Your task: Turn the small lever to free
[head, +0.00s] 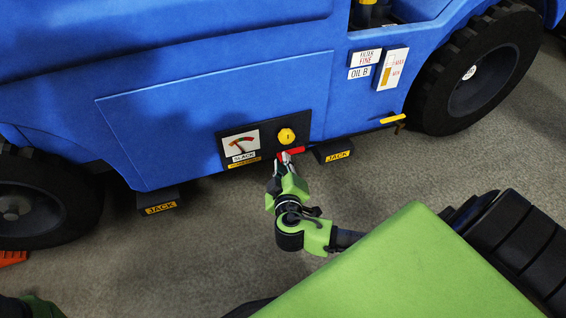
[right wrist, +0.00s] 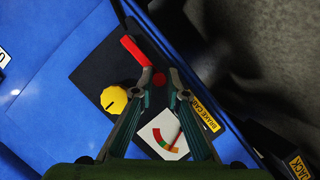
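The small red lever (head: 291,151) sits at the lower right of a dark panel on the blue vehicle. In the right wrist view the red lever (right wrist: 137,50) reaches up and left, and a red round spot shows between the fingers. My right gripper (head: 281,158) is at the lever. In its wrist view the two fingertips (right wrist: 161,73) stand apart, the left one overlapping the lever's lower end. I cannot tell whether it touches.
The dark panel (head: 222,144) also bears a yellow knob (head: 287,136) and a gauge (head: 240,142) with a label under it. Black jack pads (head: 333,150) stick out low on the vehicle. A yellow handle (head: 393,119) is further right. Grey floor lies in front.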

